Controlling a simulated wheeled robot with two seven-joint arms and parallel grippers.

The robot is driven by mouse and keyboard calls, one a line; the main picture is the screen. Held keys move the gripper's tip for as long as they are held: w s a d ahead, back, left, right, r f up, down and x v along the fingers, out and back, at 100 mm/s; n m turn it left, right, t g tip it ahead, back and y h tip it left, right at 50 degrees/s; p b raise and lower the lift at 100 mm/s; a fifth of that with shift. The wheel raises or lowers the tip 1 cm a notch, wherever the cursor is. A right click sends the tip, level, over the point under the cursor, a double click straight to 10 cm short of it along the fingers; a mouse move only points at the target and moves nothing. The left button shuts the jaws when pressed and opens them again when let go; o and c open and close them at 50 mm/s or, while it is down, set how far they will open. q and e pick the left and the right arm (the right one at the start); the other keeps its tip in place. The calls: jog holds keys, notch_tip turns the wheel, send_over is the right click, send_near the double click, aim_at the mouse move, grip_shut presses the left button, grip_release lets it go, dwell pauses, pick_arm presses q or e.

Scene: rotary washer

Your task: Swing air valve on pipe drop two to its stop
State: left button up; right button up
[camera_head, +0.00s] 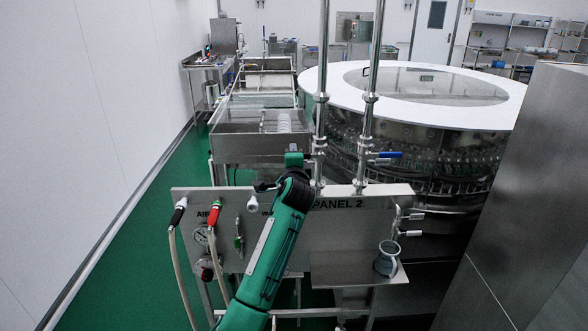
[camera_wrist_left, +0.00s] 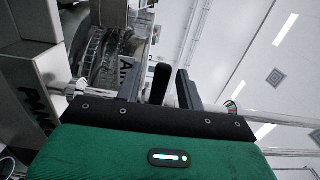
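Two steel pipe drops rise above the panel in the head view, a left one (camera_head: 323,80) and a right one (camera_head: 371,75). My left gripper (camera_wrist_left: 156,76) is at the left pipe, its wrist in front of it in the head view. In the left wrist view its two dark fingers stand apart. A dark, round-ended lever (camera_wrist_left: 161,80) shows between them, with a gap on each side; it looks like a valve handle beside an "AIR" label (camera_wrist_left: 127,72). The head view hides this lever. A blue-handled valve (camera_head: 387,155) is on the right pipe. My right gripper is not in view.
The steel panel marked "PANEL 2" (camera_head: 345,230) carries gauges and black and red hose fittings (camera_head: 214,214). A metal jug (camera_head: 387,258) stands on a small shelf at right. The round washer (camera_head: 420,95) is behind. A steel cabinet (camera_head: 530,210) blocks the right.

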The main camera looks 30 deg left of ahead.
pick_arm(q)
jog(key=b+v, duration=0.3)
jog(key=v, duration=1)
jog(key=shift+s, duration=0.15)
jog(key=shift+f, duration=0.1)
